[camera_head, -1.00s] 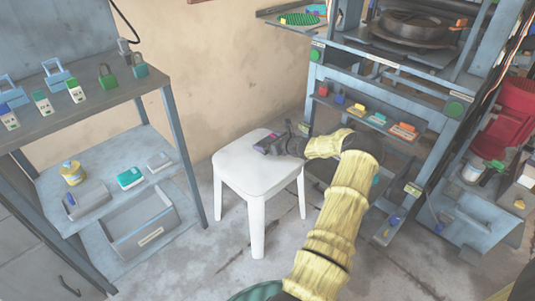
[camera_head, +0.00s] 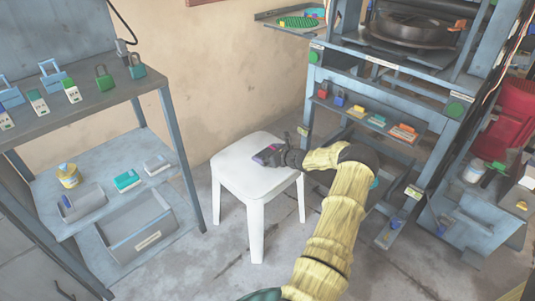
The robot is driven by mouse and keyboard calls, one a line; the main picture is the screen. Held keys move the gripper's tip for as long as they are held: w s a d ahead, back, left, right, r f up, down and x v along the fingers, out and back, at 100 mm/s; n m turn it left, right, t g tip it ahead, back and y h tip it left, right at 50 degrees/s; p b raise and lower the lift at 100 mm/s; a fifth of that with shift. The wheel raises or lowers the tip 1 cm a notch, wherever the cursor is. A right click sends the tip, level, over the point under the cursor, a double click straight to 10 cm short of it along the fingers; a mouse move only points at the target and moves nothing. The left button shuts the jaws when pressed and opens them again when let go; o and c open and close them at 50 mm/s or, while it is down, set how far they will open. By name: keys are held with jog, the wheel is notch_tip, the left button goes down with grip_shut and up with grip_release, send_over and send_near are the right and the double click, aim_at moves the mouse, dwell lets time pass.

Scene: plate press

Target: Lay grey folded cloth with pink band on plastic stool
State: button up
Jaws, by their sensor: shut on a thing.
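The white plastic stool (camera_head: 236,174) stands on the floor in the middle of the camera_head view, its square seat bare on the left and front. My gripper (camera_head: 277,157) is over the right part of the seat. It is shut on the grey folded cloth with the pink band (camera_head: 265,155), a small dark grey piece with a pinkish stripe. The cloth is at the seat's surface or just above it; I cannot tell whether it touches. My gripper's dark fingers hide part of the cloth.
A metal shelf (camera_head: 75,115) with padlocks and small boxes stands at left. The plate press (camera_head: 400,80) stands at right, with coloured blocks on its ledge (camera_head: 370,120). A wall is behind the stool. Bare floor lies in front of it.

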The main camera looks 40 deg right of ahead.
jog(key=o, duration=0.6)
jog(key=shift+r, duration=0.1)
jog(key=p+v, duration=0.3)
jog(key=v, duration=0.7)
jog(key=shift+s+r+p, duration=0.2)
jog(key=shift+s+p, duration=0.15)
jog(key=shift+s+d, duration=0.15)
jog(key=shift+s, duration=0.4)
jog(key=shift+w+a+r, duration=0.1)
jog(key=shift+a, duration=0.15)
jog(key=shift+s+d, duration=0.2)
